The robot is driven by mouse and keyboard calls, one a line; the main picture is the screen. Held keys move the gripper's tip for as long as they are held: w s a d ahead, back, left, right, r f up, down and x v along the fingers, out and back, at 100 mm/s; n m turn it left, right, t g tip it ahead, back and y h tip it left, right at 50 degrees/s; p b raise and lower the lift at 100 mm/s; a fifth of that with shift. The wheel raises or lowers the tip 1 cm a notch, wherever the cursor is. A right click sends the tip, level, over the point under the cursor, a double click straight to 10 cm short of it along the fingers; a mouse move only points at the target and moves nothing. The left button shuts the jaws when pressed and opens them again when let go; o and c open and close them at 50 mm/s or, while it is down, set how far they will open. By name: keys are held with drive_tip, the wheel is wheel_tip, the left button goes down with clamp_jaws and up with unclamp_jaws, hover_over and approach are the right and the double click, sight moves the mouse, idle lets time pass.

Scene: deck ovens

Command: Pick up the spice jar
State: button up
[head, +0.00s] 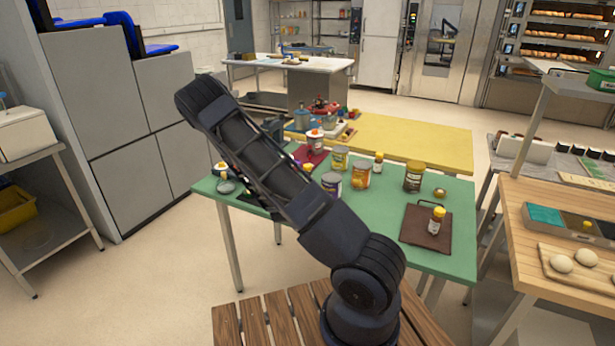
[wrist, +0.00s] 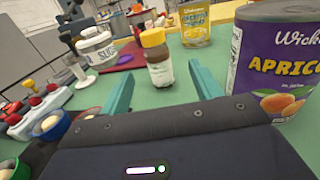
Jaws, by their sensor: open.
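A small spice jar (wrist: 159,72) with a yellow-orange cap, brown contents and a pale label stands upright on the green table (wrist: 222,60) in the wrist view. My gripper (wrist: 162,78) is open, its two teal fingers reaching forward with the jar framed between their tips. The jar appears just beyond the fingertips, and I see no contact. In the head view my arm covers the gripper and most of this area.
A large purple apricot can (wrist: 275,65) stands close to the right finger. A yellow can (wrist: 195,27) stands behind the jar. A white sugar tub (wrist: 95,45) is at the left back.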

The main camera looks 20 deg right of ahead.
sight(309, 172)
drive_tip(key=shift+f, duration=0.6)
drive_tip(key=shift+w+d, duration=0.1)
drive_tip(key=x, duration=0.5)
drive_tip(key=shift+a+r+x, duration=0.1)
drive_tip(key=shift+x, duration=1.3)
drive_tip(key=shift+a+r+x, duration=0.1)
drive_tip(key=shift+a+x, duration=0.05)
drive_tip(key=shift+x, duration=1.3)
drive_tip(key=shift+w, duration=0.1)
drive_tip(key=c, duration=1.1)
